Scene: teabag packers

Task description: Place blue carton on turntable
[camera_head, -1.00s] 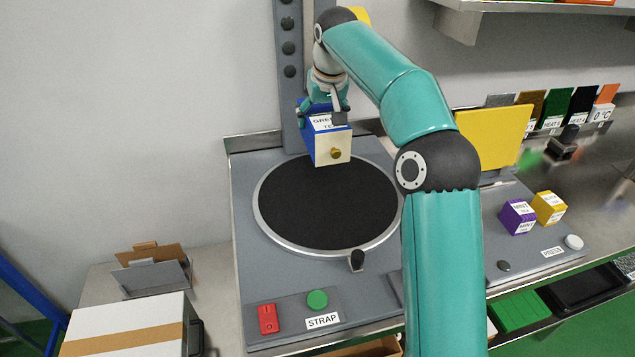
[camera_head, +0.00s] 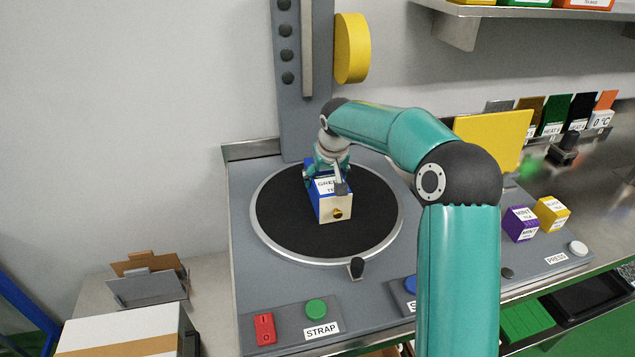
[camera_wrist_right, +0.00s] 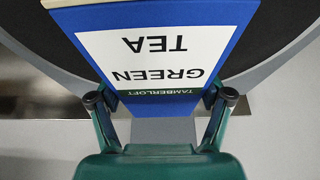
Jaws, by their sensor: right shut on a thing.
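The blue carton (camera_head: 315,204) has a white label reading green tea and a cream end face with a round gold spot. It is over the black turntable (camera_head: 280,215) with its silver rim; I cannot tell whether it touches the surface. My right gripper (camera_head: 328,178) is shut on the carton from behind. In the right wrist view the carton (camera_wrist_right: 222,50) fills the upper middle, label upside down, between the fingers of the gripper (camera_wrist_right: 160,103). My left gripper is not in view.
A strap panel with a red switch (camera_head: 265,328) and green button (camera_head: 316,309) lies in front of the turntable. A purple box (camera_head: 520,224) and a yellow box (camera_head: 551,213) stand at right. A grey column (camera_head: 304,120) rises behind.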

